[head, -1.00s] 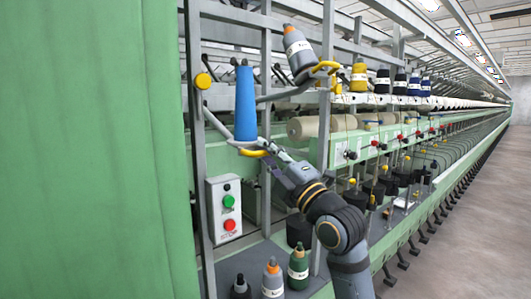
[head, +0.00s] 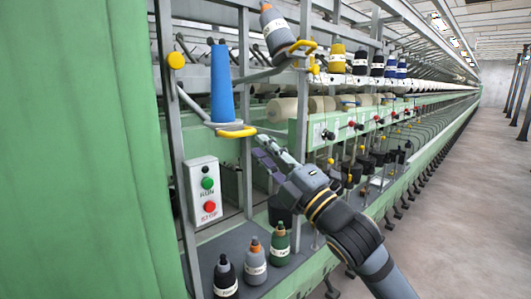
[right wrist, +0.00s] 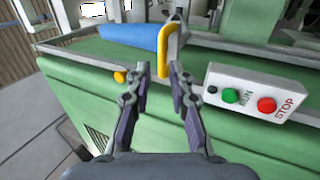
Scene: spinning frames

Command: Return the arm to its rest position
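My right gripper (head: 268,150) is in the head view, in front of the spinning frame, just right of and below a yellow-tipped holder (head: 237,132). A blue cone (head: 222,85) stands upright on that holder. In the right wrist view my right gripper (right wrist: 160,72) has its two fingers apart with nothing held between them. The yellow tip (right wrist: 163,65) and the blue cone (right wrist: 130,37) show beyond the fingertips. My left gripper is not in view.
A switch box (head: 204,192) with green and red buttons is left of my right arm. Several bobbins, including a green one (head: 279,245), stand on the low shelf. A grey bobbin (head: 277,30) tilts on the upper holder. The aisle floor (head: 450,220) is clear on the right.

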